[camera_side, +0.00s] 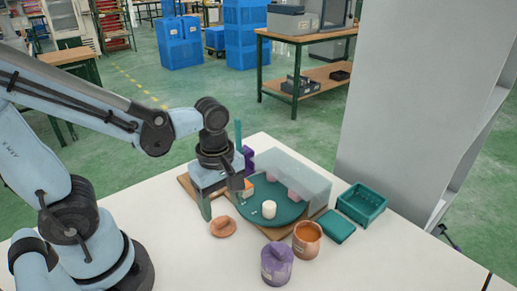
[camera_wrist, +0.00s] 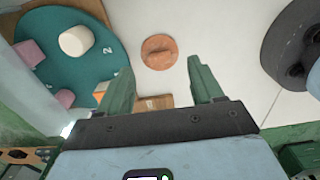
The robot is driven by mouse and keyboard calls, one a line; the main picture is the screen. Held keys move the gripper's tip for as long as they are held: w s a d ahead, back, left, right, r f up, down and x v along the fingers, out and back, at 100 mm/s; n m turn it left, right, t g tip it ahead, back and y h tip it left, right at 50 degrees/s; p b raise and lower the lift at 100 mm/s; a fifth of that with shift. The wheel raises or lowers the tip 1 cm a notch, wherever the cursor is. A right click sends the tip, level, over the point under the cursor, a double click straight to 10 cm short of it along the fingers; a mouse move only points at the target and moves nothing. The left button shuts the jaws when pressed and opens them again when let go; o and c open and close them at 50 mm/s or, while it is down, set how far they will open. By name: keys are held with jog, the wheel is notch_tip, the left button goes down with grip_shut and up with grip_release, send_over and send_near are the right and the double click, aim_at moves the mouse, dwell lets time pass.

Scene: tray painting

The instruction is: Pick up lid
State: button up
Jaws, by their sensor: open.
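An orange-brown round lid (camera_side: 222,227) with a raised handle lies flat on the white table, left of the round teal tray. In the wrist view the lid (camera_wrist: 158,52) shows beyond and between the fingertips. My gripper (camera_side: 222,199) is above the left part of the tray area, behind the lid in the side view. Its green fingers (camera_wrist: 160,83) are wide apart, with nothing held, and it is apart from the lid. An open copper pot (camera_side: 307,241) stands to the right. A purple pot (camera_side: 277,265) has its lid on. A flat teal lid (camera_side: 335,227) lies beside a teal box (camera_side: 362,205).
The round teal tray (camera_side: 287,211) carries a white cylinder (camera_side: 269,209) and pink blocks (camera_side: 294,197), partly under a clear cover (camera_side: 305,175). A purple upright piece (camera_side: 249,159) stands behind. The table front left is clear.

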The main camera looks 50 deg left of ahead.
aim_at(222, 219)
jog(key=shift+w+a+f, duration=0.1)
jog(key=shift+a+f, duration=0.1)
jog(key=shift+f, duration=0.45)
jog(key=shift+a+f, duration=0.2)
jog(key=shift+f, duration=1.7)
jog(key=shift+c, duration=0.3)
jog(key=c, duration=1.1)
jog(key=shift+o, duration=0.2)
jog(key=shift+r, duration=0.15)
